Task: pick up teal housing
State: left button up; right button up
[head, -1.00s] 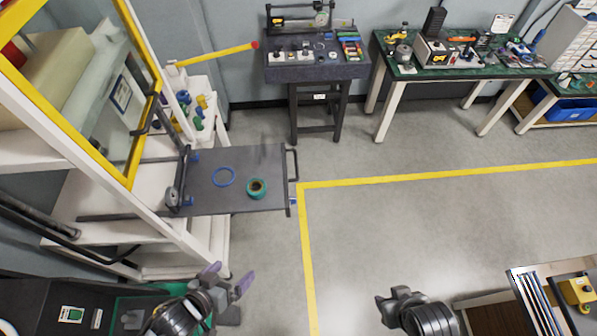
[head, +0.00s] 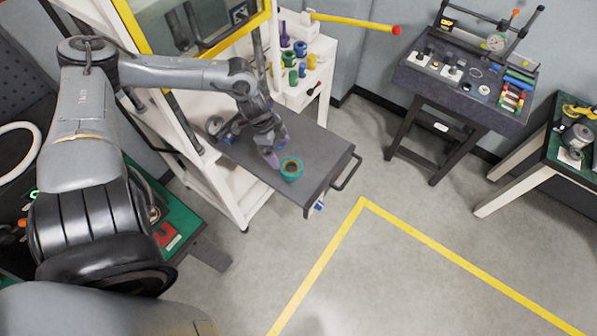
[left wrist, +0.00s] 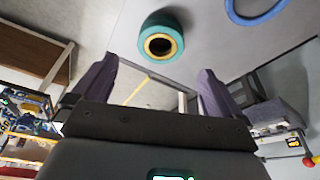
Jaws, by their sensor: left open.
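The teal housing (head: 292,169) is a short round ring-shaped part with a yellow-brown inner rim. It sits on the dark grey pull-out shelf (head: 322,150), near its front part. It also shows in the left wrist view (left wrist: 161,39), just beyond and between the fingertips. My left gripper (head: 276,157) is beside the housing, on its left in the head view. Its purple-grey fingers are apart in the left wrist view (left wrist: 153,80), with nothing between them. Whether a finger touches the housing cannot be told. My right gripper is not in view.
A white stand with coloured parts (head: 305,75) and a yellow bar with a red tip (head: 350,22) are behind. Open floor lies to the right.

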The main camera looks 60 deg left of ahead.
aim_at(290, 177)
pick_arm(q)
jog(key=b+x, duration=0.3)
jog(key=b, duration=0.1)
jog(key=shift+w+d+f, duration=0.1)
jog(key=shift+w+f, duration=0.05)
jog(key=shift+f, duration=0.15)
jog(key=shift+b+x, duration=0.7)
jog(key=shift+x, duration=0.3)
jog(key=shift+b+x, duration=0.35)
jog(key=shift+x, duration=2.25)
jog(key=shift+w, duration=0.2)
jog(key=shift+c, duration=0.2)
jog(key=c, duration=1)
jog(key=shift+r, duration=0.1)
jog(key=shift+c, duration=0.2)
jog(key=shift+r, duration=0.15)
